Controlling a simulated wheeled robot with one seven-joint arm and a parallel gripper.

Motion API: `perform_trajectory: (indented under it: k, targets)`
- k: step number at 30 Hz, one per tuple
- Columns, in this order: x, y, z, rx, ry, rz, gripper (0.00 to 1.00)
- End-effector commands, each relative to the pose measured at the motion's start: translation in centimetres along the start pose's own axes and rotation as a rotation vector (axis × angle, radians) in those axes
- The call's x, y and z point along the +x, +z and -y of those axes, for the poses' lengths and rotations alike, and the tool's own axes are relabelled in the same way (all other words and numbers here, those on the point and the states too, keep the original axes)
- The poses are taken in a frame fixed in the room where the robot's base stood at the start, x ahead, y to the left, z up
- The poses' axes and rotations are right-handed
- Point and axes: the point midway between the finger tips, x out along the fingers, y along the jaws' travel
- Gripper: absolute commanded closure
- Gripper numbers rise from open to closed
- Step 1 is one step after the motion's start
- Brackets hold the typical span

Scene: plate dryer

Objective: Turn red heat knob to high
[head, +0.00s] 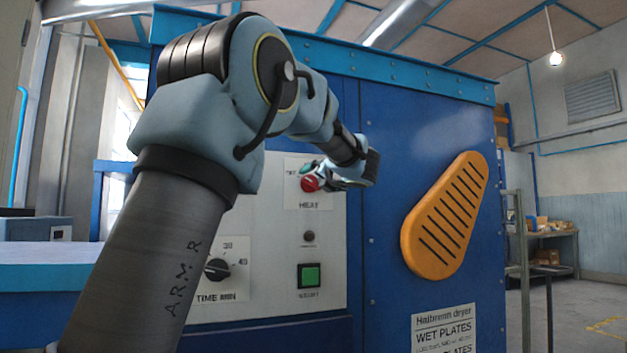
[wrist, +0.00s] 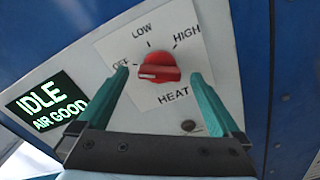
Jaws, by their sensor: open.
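The red heat knob (wrist: 159,68) sits on a white plate (wrist: 172,98) with OFF at its left, LOW above and HIGH at upper right in the wrist view. Its grip bar lies roughly across, with a pale mark on its left part, seemingly toward OFF. The knob also shows in the head view (head: 310,184), partly covered by my gripper. My gripper (wrist: 161,78) is open, its teal fingers on either side of the knob in the picture, with gaps between. Whether the fingertips reach the knob's depth I cannot tell. In the head view my gripper (head: 322,174) is at the knob.
A display (wrist: 48,106) reading IDLE and AIR GOOD is left of the knob. Below the knob in the head view are a small dark button (head: 309,236) and a green start button (head: 309,276). A black time knob (head: 217,269) is lower left. An orange slotted cover (head: 445,215) is at right.

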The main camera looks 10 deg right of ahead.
Motion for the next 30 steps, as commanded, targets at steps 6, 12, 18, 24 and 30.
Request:
perform_trajectory:
  k: [6,12,18,24,30]
  targets:
    - [2.9,0.1,-0.1,0.001,0.001,-0.001,0.0]
    - [3.7,0.0,0.0,0.001,0.0,0.0,0.0]
    - [3.7,-0.1,0.0,0.001,0.0,0.0,0.0]
    - [3.6,-0.1,0.0,0.001,0.0,0.0,0.21]
    - [3.6,-0.1,0.0,0.002,0.0,0.0,0.44]
